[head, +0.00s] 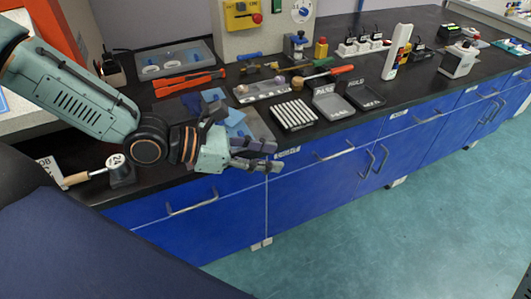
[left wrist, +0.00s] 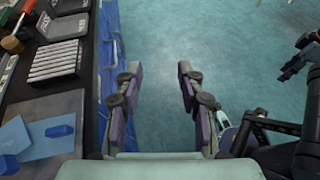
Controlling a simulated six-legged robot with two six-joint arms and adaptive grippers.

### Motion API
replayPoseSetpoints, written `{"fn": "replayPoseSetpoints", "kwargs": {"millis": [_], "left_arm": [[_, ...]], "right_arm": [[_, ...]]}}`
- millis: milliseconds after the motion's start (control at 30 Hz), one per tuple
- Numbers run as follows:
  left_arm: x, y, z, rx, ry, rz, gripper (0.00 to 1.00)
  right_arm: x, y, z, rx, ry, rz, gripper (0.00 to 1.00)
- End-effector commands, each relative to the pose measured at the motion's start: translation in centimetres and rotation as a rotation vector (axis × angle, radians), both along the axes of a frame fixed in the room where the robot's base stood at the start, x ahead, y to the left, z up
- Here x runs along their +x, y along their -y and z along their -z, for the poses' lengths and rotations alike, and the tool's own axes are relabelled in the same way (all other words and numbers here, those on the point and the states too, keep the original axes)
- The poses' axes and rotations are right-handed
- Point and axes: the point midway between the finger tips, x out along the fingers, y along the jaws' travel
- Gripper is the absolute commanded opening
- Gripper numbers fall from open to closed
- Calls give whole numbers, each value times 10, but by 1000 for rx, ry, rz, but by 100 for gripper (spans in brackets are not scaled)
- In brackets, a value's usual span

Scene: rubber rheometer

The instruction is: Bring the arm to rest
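My left arm (head: 70,90) reaches in from the left of the head view, over the front edge of the black bench. My left gripper (head: 268,155) hangs in the air by the bench's front edge, before the blue cabinet fronts. In the left wrist view the gripper (left wrist: 158,78) has its two fingers well apart. Only the teal floor (left wrist: 158,35) shows between them, so it is open and empty.
Close behind the gripper are blue sheets (head: 236,118) and a rack of white sticks (head: 293,114). Two grey trays, one the PASS tray (head: 333,105), stand to its right. A wooden-handled tool (head: 88,176) lies at left. The floor (head: 400,230) before the cabinets is clear.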

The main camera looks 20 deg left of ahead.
Motion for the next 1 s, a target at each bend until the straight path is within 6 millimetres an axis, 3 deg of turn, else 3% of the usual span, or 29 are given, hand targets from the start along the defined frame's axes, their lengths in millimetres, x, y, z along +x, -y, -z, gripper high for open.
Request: {"fn": "replayPoseSetpoints", "kwargs": {"millis": [633, 1000], "left_arm": [[-2, 2, 0, 18, 25, 22, 39], [9, -5, -4, 319, 429, 147, 39]], "right_arm": [[0, 0, 0, 0, 0, 0, 40], [0, 0, 0, 0, 0, 0, 40]]}}
